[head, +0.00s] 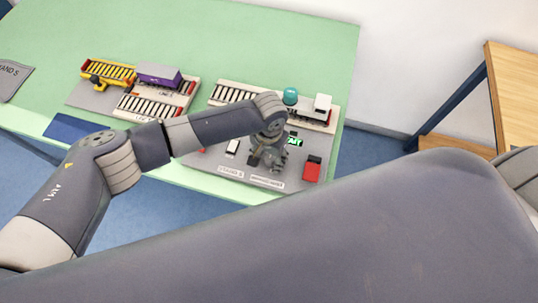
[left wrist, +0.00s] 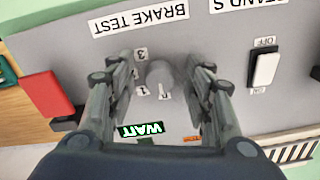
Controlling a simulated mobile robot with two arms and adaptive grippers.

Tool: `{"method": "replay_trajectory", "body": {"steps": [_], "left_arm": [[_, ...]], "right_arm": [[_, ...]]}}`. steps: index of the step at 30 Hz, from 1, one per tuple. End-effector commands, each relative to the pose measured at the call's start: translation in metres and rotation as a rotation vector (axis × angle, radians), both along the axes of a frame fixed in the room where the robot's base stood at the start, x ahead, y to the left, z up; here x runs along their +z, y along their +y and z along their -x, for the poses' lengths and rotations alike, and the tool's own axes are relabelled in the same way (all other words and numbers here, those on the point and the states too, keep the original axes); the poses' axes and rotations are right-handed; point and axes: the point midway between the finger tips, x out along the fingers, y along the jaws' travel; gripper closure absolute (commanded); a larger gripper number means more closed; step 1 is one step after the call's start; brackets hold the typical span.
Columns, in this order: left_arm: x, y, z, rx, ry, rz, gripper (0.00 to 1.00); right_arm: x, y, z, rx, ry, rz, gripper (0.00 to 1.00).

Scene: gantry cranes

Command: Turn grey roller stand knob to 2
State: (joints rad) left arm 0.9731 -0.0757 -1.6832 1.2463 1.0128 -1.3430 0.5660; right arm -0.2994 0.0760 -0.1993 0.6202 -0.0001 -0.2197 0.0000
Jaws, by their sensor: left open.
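The grey roller stand (head: 215,160) sits at the right end of the green table. My left gripper (left wrist: 160,95) is open, with one finger on each side of the knob; contact cannot be told. In the head view my left gripper (head: 268,157) is over the panel and hides the knob. A green display (left wrist: 140,130) reads WAIT. My right gripper is not in view.
A white rocker switch (left wrist: 264,68) and a red block (left wrist: 48,95) flank the knob. A wooden table (head: 515,90) is at right.

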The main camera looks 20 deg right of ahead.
Motion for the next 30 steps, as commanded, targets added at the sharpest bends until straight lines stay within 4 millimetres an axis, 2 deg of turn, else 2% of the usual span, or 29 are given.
{"method": "replay_trajectory", "body": {"steps": [7, 13, 23, 30], "left_arm": [[-0.0008, -0.0001, -0.0001, 0.000, 0.000, 0.000, 0.53], [-0.0006, 0.0001, -0.0002, 0.001, 0.000, 0.000, 0.97], [-0.0006, 0.0002, -0.0002, -0.019, 0.000, 0.000, 0.97], [-0.0005, 0.0003, -0.0005, -0.131, 0.001, 0.001, 0.97]], "right_arm": [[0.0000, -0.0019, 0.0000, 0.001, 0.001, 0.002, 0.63], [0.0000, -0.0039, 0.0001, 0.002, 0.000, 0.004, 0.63], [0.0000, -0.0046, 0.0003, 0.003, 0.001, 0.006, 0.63], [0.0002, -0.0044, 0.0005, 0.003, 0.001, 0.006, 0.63]]}}
